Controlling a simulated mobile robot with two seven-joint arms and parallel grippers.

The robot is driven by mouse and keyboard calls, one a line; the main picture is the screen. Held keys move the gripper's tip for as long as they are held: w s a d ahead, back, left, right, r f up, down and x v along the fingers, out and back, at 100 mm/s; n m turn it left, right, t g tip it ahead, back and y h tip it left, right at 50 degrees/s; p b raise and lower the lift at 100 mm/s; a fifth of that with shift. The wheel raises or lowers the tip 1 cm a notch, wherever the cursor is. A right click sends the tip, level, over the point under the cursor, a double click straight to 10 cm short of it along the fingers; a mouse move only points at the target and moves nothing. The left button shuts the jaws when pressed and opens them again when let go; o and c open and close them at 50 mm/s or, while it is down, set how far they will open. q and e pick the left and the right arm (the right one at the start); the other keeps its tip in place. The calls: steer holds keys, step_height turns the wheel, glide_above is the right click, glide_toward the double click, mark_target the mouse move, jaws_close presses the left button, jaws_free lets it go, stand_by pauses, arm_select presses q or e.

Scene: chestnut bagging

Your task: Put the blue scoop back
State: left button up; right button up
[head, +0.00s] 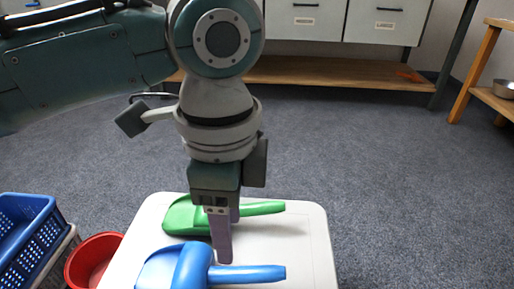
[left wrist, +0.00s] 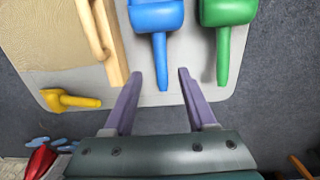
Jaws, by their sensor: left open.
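The blue scoop (head: 182,266) lies on the pale tabletop (head: 300,237) at the near edge of the head view. Its handle points right. It also shows in the left wrist view (left wrist: 157,16), with its handle toward me. My left gripper (head: 223,258) points down over the table at the blue handle. It is open, and in the left wrist view its fingertips (left wrist: 160,72) lie either side of the handle's end. I cannot tell whether they touch it or how far above it they are. My right gripper is not in view.
A green scoop (head: 182,216) lies just beyond the blue one. A yellow scoop (left wrist: 70,100) and a wooden-handled thing (left wrist: 112,60) lie on the table. A blue crate (head: 30,235) and red bowl (head: 92,258) stand to the left. Carpet is clear beyond, up to the drawers (head: 388,20).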

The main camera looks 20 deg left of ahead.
arm_select(q)
steer(key=s+d+n+h, duration=0.1)
steer(key=s+d, duration=0.1)
steer(key=s+d+f+n+t+h, duration=0.1)
steer(key=s+n, duration=0.1)
steer(key=s, duration=0.1)
steer(key=s+d+n+h, duration=0.1)
steer(key=s+d+n, duration=0.1)
steer(key=shift+s+d+f+t+h, duration=0.25)
steer(key=shift+s+d+t+h, duration=0.05)
steer(key=shift+s+t, duration=0.1)
steer(key=s+a+n+t+y, duration=0.1)
steer(key=s+a+n+y, duration=0.2)
steer(key=s+a+n, duration=0.4)
steer(key=a+n, duration=0.1)
steer(key=a, duration=0.4)
steer(key=shift+a+r+t, duration=0.3)
steer(key=shift+a+t, duration=0.05)
steer(key=shift+t, duration=0.05)
step_height(320, 180, up, 96)
steer(key=p, duration=9.6)
